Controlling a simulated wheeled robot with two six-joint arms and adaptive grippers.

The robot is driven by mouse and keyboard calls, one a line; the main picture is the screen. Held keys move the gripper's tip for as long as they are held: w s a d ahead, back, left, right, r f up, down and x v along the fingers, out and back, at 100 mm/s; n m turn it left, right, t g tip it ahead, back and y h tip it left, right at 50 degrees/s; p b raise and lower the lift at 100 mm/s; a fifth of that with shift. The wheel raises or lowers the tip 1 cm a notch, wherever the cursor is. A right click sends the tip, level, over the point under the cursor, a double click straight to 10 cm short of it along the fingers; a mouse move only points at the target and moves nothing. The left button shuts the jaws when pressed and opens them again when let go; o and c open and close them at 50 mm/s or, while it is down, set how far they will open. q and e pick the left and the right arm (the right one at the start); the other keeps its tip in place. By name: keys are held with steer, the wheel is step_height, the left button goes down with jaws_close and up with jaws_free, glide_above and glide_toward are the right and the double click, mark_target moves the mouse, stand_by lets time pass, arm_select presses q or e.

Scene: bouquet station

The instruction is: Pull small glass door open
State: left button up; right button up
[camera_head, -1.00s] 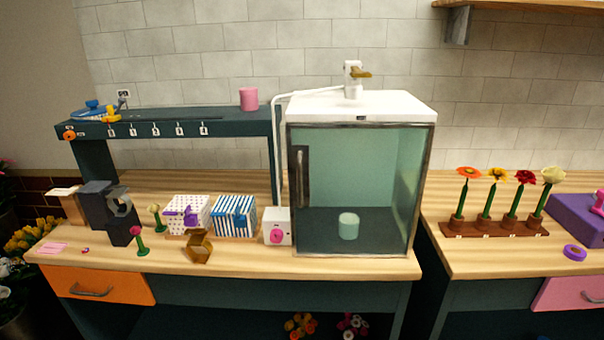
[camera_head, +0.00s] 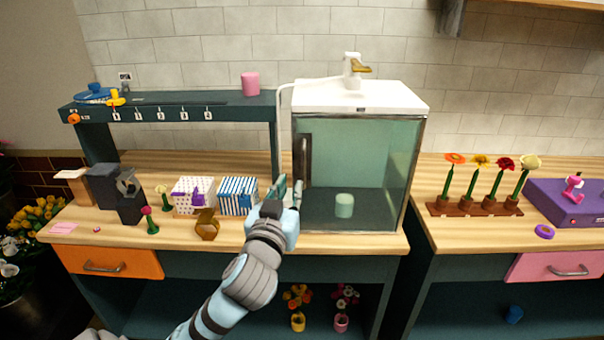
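The small glass door (camera_head: 358,160) is the front of a white-topped cabinet on the wooden counter. It looks shut, with a dark vertical handle (camera_head: 304,158) on its left side. A pale green cup (camera_head: 344,205) shows through the glass. My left gripper (camera_head: 287,188) is raised in front of the cabinet's left edge, just left of and below the handle's lower part. Its two fingers are spread with a gap between them. I cannot tell whether they touch the handle. My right gripper is not in view.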

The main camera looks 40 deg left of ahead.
mark_target(303, 163)
arm_select(q)
steer(key=b+x, duration=0.2)
steer(key=x, duration=0.2)
steer(key=b+x, duration=0.1)
steer(key=x, duration=0.3)
steer(key=f+b+x, duration=0.1)
steer(key=b+x, duration=0.1)
steer(key=x, duration=0.2)
steer(key=shift+d+b, duration=0.15)
steer(key=shift+b, duration=0.2)
steer(key=shift+w+a+r, duration=0.1)
steer(key=shift+w+a, duration=0.1)
steer(key=shift+w, duration=0.4)
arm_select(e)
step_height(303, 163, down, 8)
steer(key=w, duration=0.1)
arm_select(q)
steer(key=shift+c, duration=0.4)
jaws_close()
steer(key=shift+s, duration=0.1)
